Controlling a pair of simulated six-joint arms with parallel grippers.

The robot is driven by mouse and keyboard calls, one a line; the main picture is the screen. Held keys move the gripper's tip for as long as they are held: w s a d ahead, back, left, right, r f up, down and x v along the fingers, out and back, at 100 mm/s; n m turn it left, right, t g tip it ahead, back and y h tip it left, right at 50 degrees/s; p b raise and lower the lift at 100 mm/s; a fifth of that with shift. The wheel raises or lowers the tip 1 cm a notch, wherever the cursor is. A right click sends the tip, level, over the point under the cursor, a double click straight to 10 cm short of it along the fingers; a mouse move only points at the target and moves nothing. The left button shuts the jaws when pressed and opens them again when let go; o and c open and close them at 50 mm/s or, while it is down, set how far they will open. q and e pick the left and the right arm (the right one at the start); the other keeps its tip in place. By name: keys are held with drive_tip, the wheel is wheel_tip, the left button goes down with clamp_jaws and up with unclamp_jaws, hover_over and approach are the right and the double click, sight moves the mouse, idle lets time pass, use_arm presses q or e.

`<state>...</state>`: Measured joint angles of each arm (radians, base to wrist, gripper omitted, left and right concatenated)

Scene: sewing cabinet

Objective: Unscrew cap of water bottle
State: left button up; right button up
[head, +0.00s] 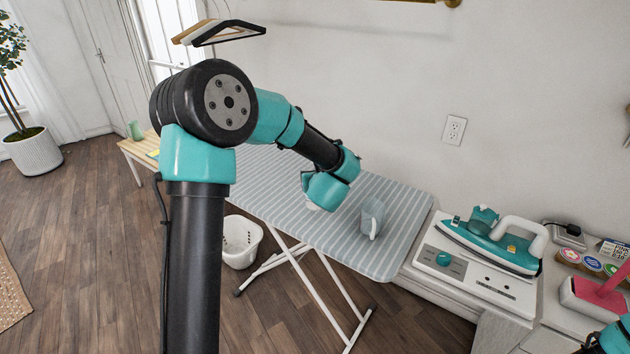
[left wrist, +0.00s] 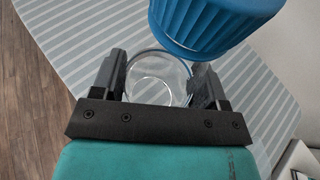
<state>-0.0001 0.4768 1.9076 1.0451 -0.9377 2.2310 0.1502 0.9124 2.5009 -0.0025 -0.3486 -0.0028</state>
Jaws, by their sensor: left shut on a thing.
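In the left wrist view my left gripper (left wrist: 160,85) is shut on a clear, round bottle body (left wrist: 158,72), with one finger on each side. A ribbed blue cap (left wrist: 212,22) shows large at the top of that view, close to the camera. I cannot tell whether it is seated on the bottle. In the head view my left gripper (head: 328,190) is low over the ironing board. Its fingers and the blue cap are hidden there. My right gripper does not show; only a bit of my right arm is at the lower right corner.
The striped ironing board (head: 270,195) slants across the middle. A translucent container (head: 372,218) stands near its right end. A teal iron (head: 490,243) sits on a white base (head: 470,285) to the right. A white basket (head: 240,243) is on the floor beside the board.

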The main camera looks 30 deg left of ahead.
use_arm(q)
drive_tip(key=shift+w+a+f, duration=0.1)
drive_tip(key=shift+w+a, duration=0.25)
drive_tip(key=shift+w, duration=0.2)
drive_tip(key=shift+w+a, duration=0.3)
drive_tip(key=shift+w, duration=0.25)
drive_tip(key=shift+w+a+f, duration=0.15)
drive_tip(key=shift+w+f, duration=0.05)
drive_tip(key=shift+f, duration=0.7)
drive_tip(key=shift+w+a+f, duration=0.1)
drive_tip(key=shift+w+f, duration=0.1)
drive_tip(key=shift+f, duration=0.7)
drive_tip(key=shift+f, duration=0.15)
drive_tip(key=o, duration=1.7)
